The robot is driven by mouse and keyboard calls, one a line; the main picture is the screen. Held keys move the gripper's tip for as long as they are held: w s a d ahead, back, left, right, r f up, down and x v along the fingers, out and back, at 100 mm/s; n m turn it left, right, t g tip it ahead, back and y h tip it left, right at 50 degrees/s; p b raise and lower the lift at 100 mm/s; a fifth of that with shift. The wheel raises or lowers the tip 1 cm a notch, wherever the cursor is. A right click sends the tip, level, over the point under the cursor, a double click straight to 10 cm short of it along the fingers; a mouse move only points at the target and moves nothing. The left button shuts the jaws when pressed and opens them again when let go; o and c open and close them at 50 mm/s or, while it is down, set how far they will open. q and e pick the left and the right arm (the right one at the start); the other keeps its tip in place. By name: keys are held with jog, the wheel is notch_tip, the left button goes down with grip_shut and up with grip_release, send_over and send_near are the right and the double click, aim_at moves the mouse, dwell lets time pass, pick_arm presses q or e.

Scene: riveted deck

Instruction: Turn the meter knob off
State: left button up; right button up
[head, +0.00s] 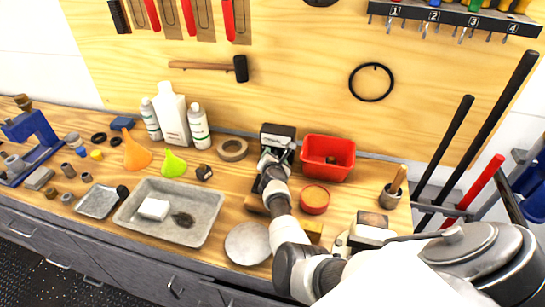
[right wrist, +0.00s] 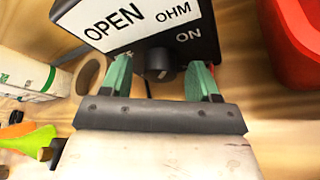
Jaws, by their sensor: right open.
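The meter (head: 279,131) is a dark box with a pale display, standing at the back of the wooden bench against the board. In the right wrist view its black case (right wrist: 205,45) carries a white panel reading OPEN and OHM, with ON printed below. Its round black knob (right wrist: 159,62) sits low on the front, left of ON. My right gripper (right wrist: 161,80) is open, with one green finger on each side of the knob and gaps between. In the head view my right gripper (head: 273,159) is at the meter's front and hides the knob. My left gripper is not in view.
A red bin (head: 328,170) stands close right of the meter, and a tape roll (head: 232,149) lies to its left. A round red-rimmed tin (head: 315,199) and a grey disc (head: 247,243) lie near my right arm. A metal tray (head: 205,200) lies further left.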

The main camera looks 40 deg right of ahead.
jog(key=shift+s, duration=0.1)
jog(key=shift+c, duration=1.1)
jog(key=shift+r, duration=0.1)
jog(key=shift+c, duration=1.3)
jog(key=c, duration=0.4)
jog(key=shift+c, duration=0.2)
jog(key=shift+n+g, duration=0.3)
jog(key=shift+n, duration=0.1)
jog(key=shift+a+n+g+h, duration=0.1)
jog(key=shift+n+g+h, duration=0.25)
jog(key=shift+n, duration=0.35)
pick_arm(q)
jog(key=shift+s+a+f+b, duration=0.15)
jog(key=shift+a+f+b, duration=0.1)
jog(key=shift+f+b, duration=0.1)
pick_arm(e)
jog(key=shift+n+g+h, duration=0.55)
jog(key=shift+n+g, duration=0.1)
jog(key=shift+n, duration=0.55)
